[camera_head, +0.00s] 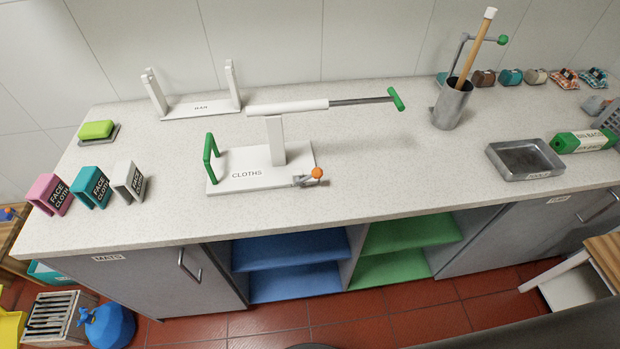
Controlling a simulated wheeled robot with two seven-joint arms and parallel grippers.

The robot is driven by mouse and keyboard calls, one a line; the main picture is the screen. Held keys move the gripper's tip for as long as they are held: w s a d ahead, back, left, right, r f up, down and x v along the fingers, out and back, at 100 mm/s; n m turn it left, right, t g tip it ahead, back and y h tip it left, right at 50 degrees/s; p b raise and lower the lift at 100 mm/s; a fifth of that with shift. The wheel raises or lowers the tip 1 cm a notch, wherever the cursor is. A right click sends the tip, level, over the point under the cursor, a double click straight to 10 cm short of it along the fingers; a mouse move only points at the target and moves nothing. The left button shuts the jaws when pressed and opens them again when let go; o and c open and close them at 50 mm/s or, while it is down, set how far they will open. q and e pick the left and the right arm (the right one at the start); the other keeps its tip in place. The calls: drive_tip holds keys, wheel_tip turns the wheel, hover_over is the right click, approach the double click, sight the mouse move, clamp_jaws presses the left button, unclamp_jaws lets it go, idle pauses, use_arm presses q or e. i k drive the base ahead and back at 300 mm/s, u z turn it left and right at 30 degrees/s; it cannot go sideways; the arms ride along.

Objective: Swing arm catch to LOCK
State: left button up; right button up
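A white stand labelled CLOTHS (262,178) sits on the speckled counter, left of the middle. Its post (275,140) carries a white horizontal swing arm (290,108), with a grey rod (360,101) reaching right to a green crossbar end (396,99). A small grey metal catch with an orange ball knob (317,172) is at the base's front right corner. No LOCK marking can be read, so I cannot tell the catch's setting. A green loop handle (211,158) stands at the base's left end. Neither gripper is in view.
A white two-post BAR stand (201,107) is behind left. Face cloth boxes (90,187) and a green-topped soap dish (97,131) are at left. A metal cup (451,106) holding a wooden stick and a grey tray (525,159) are at right. Counter around the catch is clear.

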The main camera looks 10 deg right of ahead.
sight(316, 172)
drive_tip(key=u, duration=2.1)
drive_tip(key=k, duration=1.1)
drive_tip(key=z, duration=1.95)
